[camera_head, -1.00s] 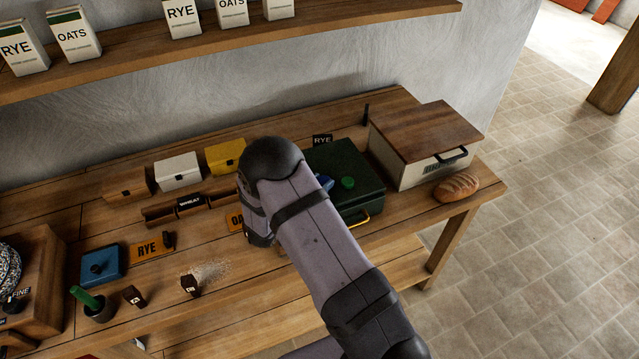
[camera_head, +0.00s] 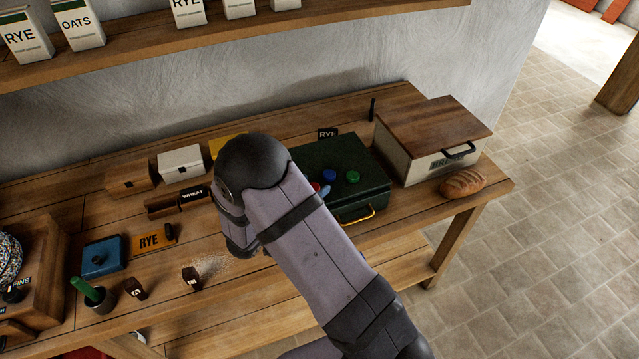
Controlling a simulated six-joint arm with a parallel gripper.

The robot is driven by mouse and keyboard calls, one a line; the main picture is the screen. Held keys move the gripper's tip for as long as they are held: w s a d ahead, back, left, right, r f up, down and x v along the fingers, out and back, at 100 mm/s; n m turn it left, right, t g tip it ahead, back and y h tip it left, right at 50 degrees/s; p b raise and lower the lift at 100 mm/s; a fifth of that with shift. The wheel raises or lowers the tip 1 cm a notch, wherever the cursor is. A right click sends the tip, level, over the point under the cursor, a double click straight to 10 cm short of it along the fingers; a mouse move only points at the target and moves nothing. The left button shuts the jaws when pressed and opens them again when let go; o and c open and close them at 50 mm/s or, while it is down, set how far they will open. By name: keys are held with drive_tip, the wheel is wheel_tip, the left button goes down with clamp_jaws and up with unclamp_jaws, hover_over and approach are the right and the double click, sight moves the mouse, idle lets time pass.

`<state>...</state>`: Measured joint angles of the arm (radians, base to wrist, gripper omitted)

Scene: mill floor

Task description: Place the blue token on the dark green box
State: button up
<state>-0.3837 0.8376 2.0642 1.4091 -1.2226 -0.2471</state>
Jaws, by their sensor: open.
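The dark green box (camera_head: 366,198) stands on the bench right of centre, with a yellow handle on its front. The blue token (camera_head: 330,175) lies on its lid, just left of a green token (camera_head: 353,177). A red token (camera_head: 315,187) shows partly at the edge of my arm. My arm crosses the middle of the picture and hides the box's left part. Of my gripper (camera_head: 323,191) only a small blue-grey piece, seemingly a fingertip, shows over the lid, close to the red and blue tokens. It is open and apart from the blue token; the rest is hidden.
A bread box (camera_head: 425,155) stands right of the green box, with a loaf (camera_head: 463,184) in front. A RYE card (camera_head: 328,133) stands behind. White (camera_head: 181,164) and brown (camera_head: 130,176) boxes and a blue lidded box (camera_head: 103,257) are left. A shelf runs above.

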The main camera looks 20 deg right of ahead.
drive_tip(key=s+a+r+n+y, duration=0.1)
drive_tip(key=a+n+y, duration=0.2)
drive_tip(key=a+y, duration=0.35)
drive_tip(key=s+a+n+y, duration=0.2)
drive_tip(key=a+n+y, duration=0.1)
drive_tip(key=a+y, duration=0.35)
drive_tip(key=s+d+n+g, duration=0.2)
drive_tip(key=s+d+g, duration=0.1)
drive_tip(key=s, duration=0.7)
drive_tip(key=s+d+n+g+h, duration=0.1)
drive_tip(key=s+g, duration=0.4)
drive_tip(key=s, duration=0.6)
drive_tip(key=d+r+n, duration=0.1)
drive_tip(key=d, duration=0.1)
drive_tip(key=shift+s+d+n+g+b, duration=0.3)
drive_tip(key=shift+d+n+b, duration=0.1)
